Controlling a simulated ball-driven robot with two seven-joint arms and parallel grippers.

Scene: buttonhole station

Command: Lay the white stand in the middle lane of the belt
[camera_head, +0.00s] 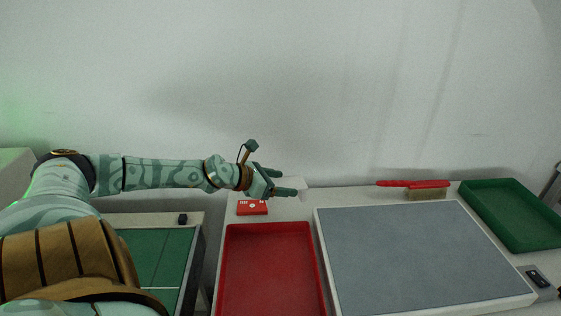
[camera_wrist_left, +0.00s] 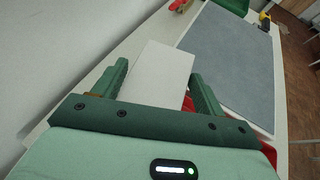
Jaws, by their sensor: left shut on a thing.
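The white stand shows as a pale block (camera_wrist_left: 158,76) between the two green fingers of my left gripper in the wrist view. In the head view the stand (camera_head: 297,183) is pale against the wall and hard to make out. My left gripper (camera_head: 284,183) is shut on it, near the table's back edge behind the red tray. The green belt (camera_head: 178,250) with thin white lane lines is at the lower left, partly hidden by my arm and body. My right gripper is not in view.
A red tray (camera_head: 229,262) lies right of the belt, with a red box (camera_head: 252,208) behind it. A grey mat (camera_head: 415,255) fills the middle of the table. A red-handled brush (camera_head: 428,190) and a green tray (camera_head: 515,245) are farther right. A small black object (camera_head: 183,219) sits by the belt.

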